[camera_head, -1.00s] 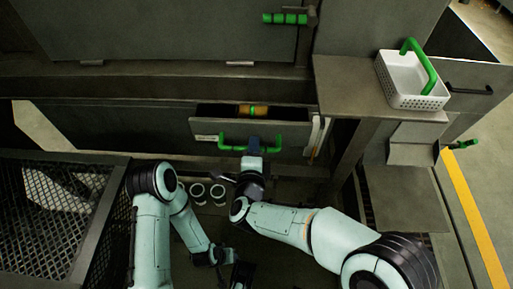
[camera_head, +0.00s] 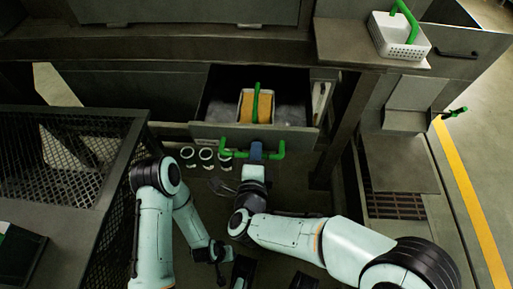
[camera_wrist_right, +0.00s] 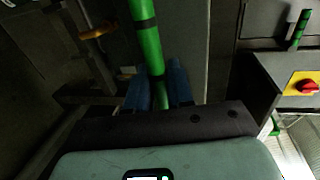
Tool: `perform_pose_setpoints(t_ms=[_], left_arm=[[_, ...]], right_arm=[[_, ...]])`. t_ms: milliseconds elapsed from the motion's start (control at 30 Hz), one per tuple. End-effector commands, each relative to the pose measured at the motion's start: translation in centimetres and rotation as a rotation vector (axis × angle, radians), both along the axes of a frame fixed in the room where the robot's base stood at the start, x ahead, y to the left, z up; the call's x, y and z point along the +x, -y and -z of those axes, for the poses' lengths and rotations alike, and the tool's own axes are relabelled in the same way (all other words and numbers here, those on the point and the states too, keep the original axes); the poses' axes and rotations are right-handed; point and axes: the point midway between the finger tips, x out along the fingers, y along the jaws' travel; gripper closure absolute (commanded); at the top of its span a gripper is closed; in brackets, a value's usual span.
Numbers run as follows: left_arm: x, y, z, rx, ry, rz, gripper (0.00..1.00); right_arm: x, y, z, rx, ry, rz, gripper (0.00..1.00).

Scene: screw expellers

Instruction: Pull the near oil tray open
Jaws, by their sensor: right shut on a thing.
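The near oil tray (camera_head: 302,137) is a dark drawer pulled well out of the machine. It has a green bar handle (camera_head: 230,154) on its front. My right gripper (camera_head: 257,152) is shut on the middle of this handle. In the right wrist view its blue fingers (camera_wrist_right: 158,92) sit on both sides of the green bar (camera_wrist_right: 147,45). Inside the tray stands a small white container (camera_head: 243,103) with orange-brown contents and a green handle. My left gripper (camera_head: 220,254) hangs low, away from the tray; its fingers are too dark to read.
Several white cups (camera_head: 206,155) stand below the tray's left front. A mesh-sided frame (camera_head: 122,165) stands at the left. A white basket (camera_head: 400,48) with a green handle sits on a ledge at the upper right. Open floor lies at the far right.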

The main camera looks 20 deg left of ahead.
Motion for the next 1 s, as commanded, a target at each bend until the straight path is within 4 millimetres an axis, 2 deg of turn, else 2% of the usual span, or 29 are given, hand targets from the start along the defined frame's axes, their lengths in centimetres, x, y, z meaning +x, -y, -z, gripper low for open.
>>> perform_pose_setpoints(t_ms=[567,600,633,667,1000], left_arm=[[-0.10,-0.01,0.08,-0.001,-0.003,0.000,0.57],[-0.10,0.00,0.07,-0.001,-0.003,0.000,0.57],[-0.10,0.00,0.07,-0.001,-0.003,0.000,0.57],[-0.10,0.00,0.07,-0.001,-0.003,0.000,0.57],[-0.02,0.00,-0.03,0.000,-0.001,0.000,0.57]], right_arm=[[-0.70,0.16,-0.06,0.001,0.001,-0.001,1.00],[-0.69,0.16,-0.05,0.001,0.001,-0.001,0.75],[-0.69,0.16,-0.05,0.001,0.001,-0.001,0.65],[-0.69,0.16,-0.06,0.001,0.001,-0.001,0.60],[-0.95,0.23,-0.12,0.000,0.001,-0.001,0.60]])
